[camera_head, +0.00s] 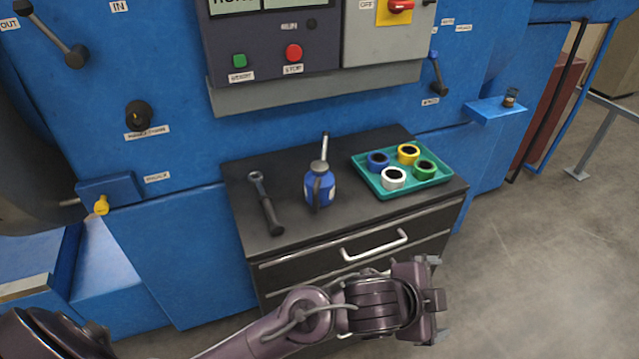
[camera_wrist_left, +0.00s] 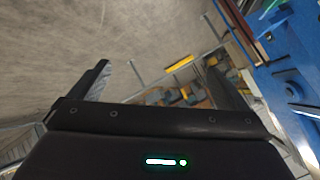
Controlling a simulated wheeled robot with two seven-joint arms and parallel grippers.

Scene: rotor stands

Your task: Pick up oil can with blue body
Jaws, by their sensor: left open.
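The oil can with a blue body (camera_head: 320,190) stands upright on the black top of a drawer cabinet (camera_head: 290,165) in the head view. It has a grey cap and a spout pointing up, and a dark handle faces me. My left gripper (camera_head: 438,300) is in front of the cabinet, to the right of and lower than the can, and apart from it. In the left wrist view my left gripper's two fingers (camera_wrist_left: 160,85) are spread wide with nothing between them. The can does not show in that view. My right gripper is not in view.
A wrench-like tool with a dark handle (camera_head: 266,203) lies left of the can. A teal tray (camera_head: 440,178) with several coloured tape rolls stands to its right. A blue machine with a control panel (camera_head: 310,60) rises behind. Silver drawer handles (camera_head: 375,245) protrude at the front. Open floor lies right.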

